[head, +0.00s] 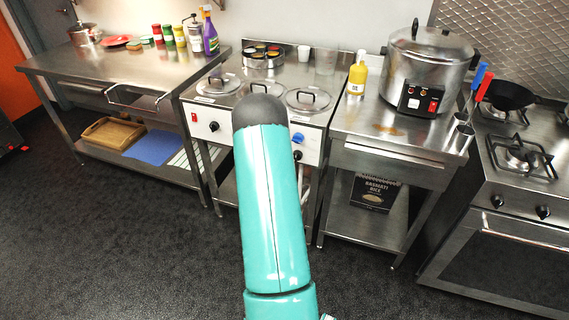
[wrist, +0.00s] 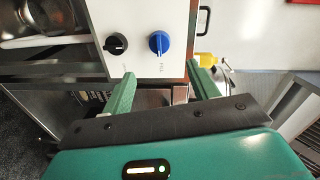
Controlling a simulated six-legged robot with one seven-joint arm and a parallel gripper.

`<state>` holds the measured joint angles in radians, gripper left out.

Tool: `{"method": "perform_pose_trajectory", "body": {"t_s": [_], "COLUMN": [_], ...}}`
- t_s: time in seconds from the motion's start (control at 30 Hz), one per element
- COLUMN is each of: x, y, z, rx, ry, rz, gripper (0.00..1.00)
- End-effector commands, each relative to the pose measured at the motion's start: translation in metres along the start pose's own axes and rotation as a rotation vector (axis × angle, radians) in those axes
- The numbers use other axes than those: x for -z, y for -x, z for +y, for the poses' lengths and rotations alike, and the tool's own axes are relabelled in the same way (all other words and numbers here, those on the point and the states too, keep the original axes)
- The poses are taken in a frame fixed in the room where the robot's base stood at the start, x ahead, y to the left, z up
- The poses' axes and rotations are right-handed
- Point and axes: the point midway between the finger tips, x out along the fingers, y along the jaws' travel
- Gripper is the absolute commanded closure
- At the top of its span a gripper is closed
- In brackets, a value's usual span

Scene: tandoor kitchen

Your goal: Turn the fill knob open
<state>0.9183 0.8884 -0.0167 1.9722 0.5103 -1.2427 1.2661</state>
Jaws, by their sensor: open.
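The blue fill knob (wrist: 159,42) is on a white panel in the wrist view, with small lettering below it. Its raised grip looks roughly upright in that picture. A black knob (wrist: 116,44) sits to its left. My gripper (wrist: 160,78) is open and empty, its two green fingers apart. The blue knob appears beyond the fingertips, between their lines, and nothing is held. In the head view the blue knob (head: 298,138) shows on the front of the steel counter unit, just right of my teal arm. My gripper is hidden there behind the arm.
Lidded pots (head: 308,99) are set in the unit's top. A yellow bottle (head: 357,75) and a large cooker (head: 428,70) stand on the right counter. A steel table (head: 130,75) is at left, a stove (head: 510,150) at right. The dark floor in front is clear.

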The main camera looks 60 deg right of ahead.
Motion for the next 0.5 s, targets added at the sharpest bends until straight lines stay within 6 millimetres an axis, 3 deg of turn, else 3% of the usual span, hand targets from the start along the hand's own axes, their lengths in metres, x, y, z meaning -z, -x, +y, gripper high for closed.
{"method": "perform_pose_trajectory", "body": {"t_s": [0.2,0.5], "x": [0.0,0.0], "y": [0.028,0.032], "z": [0.0,0.0], "rx": [0.0,0.0], "ry": [0.0,0.0], "rz": [-0.001,0.001], "gripper": [0.4,0.4]}}
